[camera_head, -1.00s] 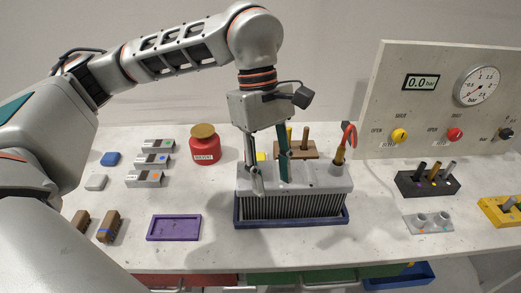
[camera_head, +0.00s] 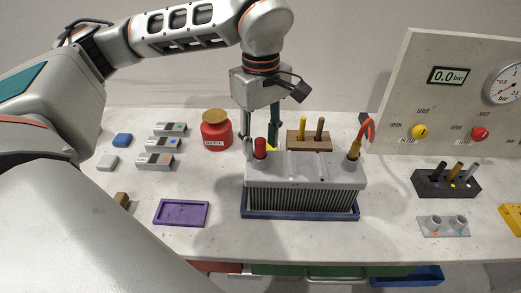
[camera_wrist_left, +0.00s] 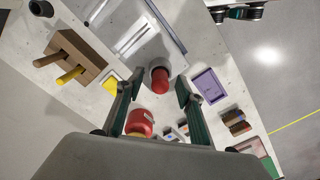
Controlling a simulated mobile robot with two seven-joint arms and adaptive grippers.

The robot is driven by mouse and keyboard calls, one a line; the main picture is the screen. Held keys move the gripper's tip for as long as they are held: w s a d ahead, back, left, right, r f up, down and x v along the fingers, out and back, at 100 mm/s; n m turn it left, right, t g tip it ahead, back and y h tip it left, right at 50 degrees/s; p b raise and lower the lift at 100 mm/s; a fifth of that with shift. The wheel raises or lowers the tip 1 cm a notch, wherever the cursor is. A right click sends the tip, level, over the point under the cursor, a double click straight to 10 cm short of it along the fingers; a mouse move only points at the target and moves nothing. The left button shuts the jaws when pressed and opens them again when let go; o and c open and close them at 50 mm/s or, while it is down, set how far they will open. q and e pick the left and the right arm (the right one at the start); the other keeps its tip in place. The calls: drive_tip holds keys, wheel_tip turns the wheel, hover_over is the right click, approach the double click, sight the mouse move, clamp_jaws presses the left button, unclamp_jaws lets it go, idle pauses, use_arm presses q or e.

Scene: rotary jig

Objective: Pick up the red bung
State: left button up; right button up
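The red bung (camera_head: 260,149) stands upright at the left end of the top of a grey finned block (camera_head: 310,170). In the left wrist view the bung (camera_wrist_left: 160,80) shows as a red round end between the fingertips. My left gripper (camera_head: 261,143) is open, its fingers pointing down and spread to either side of the bung. In the left wrist view the gripper (camera_wrist_left: 157,90) shows clear gaps between both fingers and the bung. How far the tips reach down beside it I cannot tell.
A red jar (camera_head: 216,133) stands left of the block. A wooden rack (camera_head: 309,140) with two pegs is behind it. A plug with an orange loop (camera_head: 355,148) is at the block's right end. A purple tray (camera_head: 181,213) lies front left. A gauge panel (camera_head: 450,85) stands at right.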

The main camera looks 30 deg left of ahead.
use_arm(q)
drive_tip(key=shift+f, duration=0.55)
clamp_jaws()
drive_tip(key=shift+r, duration=0.1)
